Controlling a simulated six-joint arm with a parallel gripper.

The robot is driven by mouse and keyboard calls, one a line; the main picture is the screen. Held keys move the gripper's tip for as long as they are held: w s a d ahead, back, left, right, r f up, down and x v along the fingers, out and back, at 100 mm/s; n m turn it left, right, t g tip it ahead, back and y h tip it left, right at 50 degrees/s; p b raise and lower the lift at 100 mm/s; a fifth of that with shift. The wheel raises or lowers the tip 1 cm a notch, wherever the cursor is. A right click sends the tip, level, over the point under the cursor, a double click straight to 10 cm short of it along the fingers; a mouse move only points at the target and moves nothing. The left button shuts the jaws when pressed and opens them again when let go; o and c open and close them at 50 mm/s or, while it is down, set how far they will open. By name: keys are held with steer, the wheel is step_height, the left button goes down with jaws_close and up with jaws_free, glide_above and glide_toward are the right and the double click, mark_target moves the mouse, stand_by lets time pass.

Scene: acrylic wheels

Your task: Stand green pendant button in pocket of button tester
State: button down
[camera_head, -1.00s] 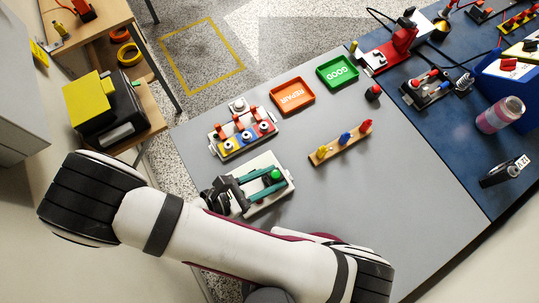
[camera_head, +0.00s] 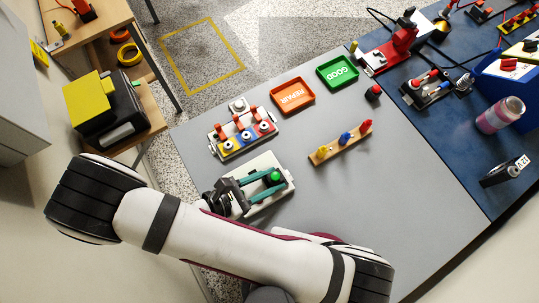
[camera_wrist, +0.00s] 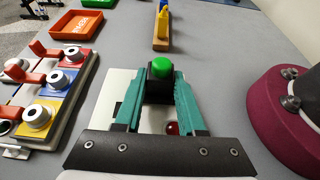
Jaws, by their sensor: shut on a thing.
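The green pendant button (camera_head: 274,176) has a round green cap on a dark body. My gripper (camera_head: 267,183) has teal fingers shut on its dark body, cap upward. In the wrist view the green cap (camera_wrist: 159,67) shows between the fingertips. Beneath is a pale plate (camera_head: 264,158), apparently the button tester; in the wrist view its white surface (camera_wrist: 118,88) shows left of the fingers and a dark red dome (camera_wrist: 172,128) between them. The pocket and the button's lower end are hidden, so I cannot tell whether the button is seated or held above it.
A fixture with red, yellow and blue panels and red levers (camera_head: 242,133) stands close behind. A wooden rack (camera_head: 341,143) with red, blue and yellow pieces lies right. The orange REPAIR tray (camera_head: 292,97) and green GOOD tray (camera_head: 337,71) are farther back. Grey table right of the plate is clear.

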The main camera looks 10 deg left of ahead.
steer(key=shift+c, duration=2.1)
jaws_free()
steer(key=shift+s, duration=0.1)
steer(key=v, duration=1.5)
steer(key=shift+s+a, duration=0.25)
steer(key=shift+a, duration=0.05)
